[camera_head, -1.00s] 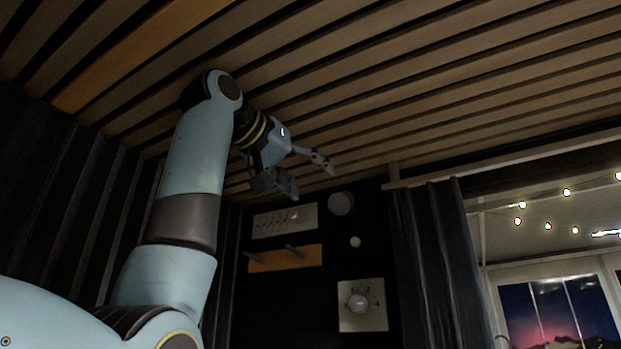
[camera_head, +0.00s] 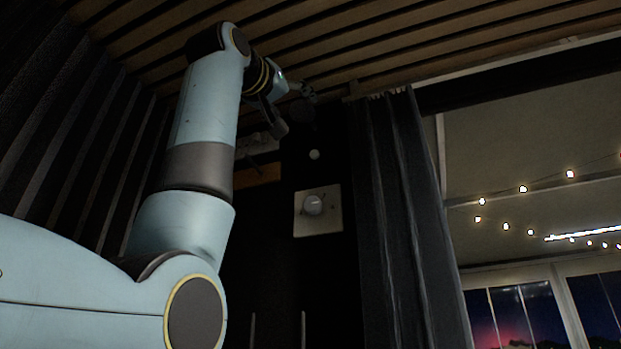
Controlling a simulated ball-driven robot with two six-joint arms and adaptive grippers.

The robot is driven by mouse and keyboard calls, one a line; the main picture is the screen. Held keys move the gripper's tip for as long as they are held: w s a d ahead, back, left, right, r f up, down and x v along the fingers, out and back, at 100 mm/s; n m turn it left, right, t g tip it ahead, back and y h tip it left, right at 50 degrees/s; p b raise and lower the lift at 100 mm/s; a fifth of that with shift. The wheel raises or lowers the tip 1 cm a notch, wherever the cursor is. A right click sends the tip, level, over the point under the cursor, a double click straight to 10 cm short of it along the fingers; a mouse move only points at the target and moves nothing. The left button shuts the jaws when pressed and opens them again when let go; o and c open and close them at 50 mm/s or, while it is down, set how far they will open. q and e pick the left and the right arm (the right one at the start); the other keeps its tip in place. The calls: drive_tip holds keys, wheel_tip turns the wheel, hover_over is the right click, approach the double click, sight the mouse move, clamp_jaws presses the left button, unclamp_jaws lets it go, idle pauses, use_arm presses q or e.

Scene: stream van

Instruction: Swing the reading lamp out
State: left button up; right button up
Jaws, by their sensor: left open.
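My left gripper (camera_head: 296,112) is open, high up in front of the dark back wall, just below the slatted ceiling. No held thing shows between its fingers. I cannot make out a clear reading lamp. A small pale round knob (camera_head: 314,155) sits on the wall below the gripper. My right gripper is not in view.
A pale square plate with a round dial (camera_head: 317,211) is on the back wall. A wooden peg board (camera_head: 262,174) is partly hidden behind my left arm. A dark curtain (camera_head: 395,230) hangs to the right, beside a window (camera_head: 515,312) with string lights above.

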sight(299, 107)
use_arm(q)
drive_tip(key=x, duration=0.1)
drive_tip(key=p+x, duration=0.1)
drive_tip(key=x, duration=0.1)
drive_tip(key=shift+w+d+r, duration=0.1)
drive_tip(key=shift+d+r, duration=0.05)
drive_tip(key=shift+r, duration=0.3)
drive_tip(key=p+x, duration=0.2)
drive_tip(key=x, duration=0.2)
drive_tip(key=shift+w+f, duration=0.1)
drive_tip(key=shift+w, duration=0.2)
drive_tip(key=shift+w+d+p, duration=0.25)
drive_tip(key=shift+w+p, duration=0.05)
drive_tip(key=shift+w, duration=0.25)
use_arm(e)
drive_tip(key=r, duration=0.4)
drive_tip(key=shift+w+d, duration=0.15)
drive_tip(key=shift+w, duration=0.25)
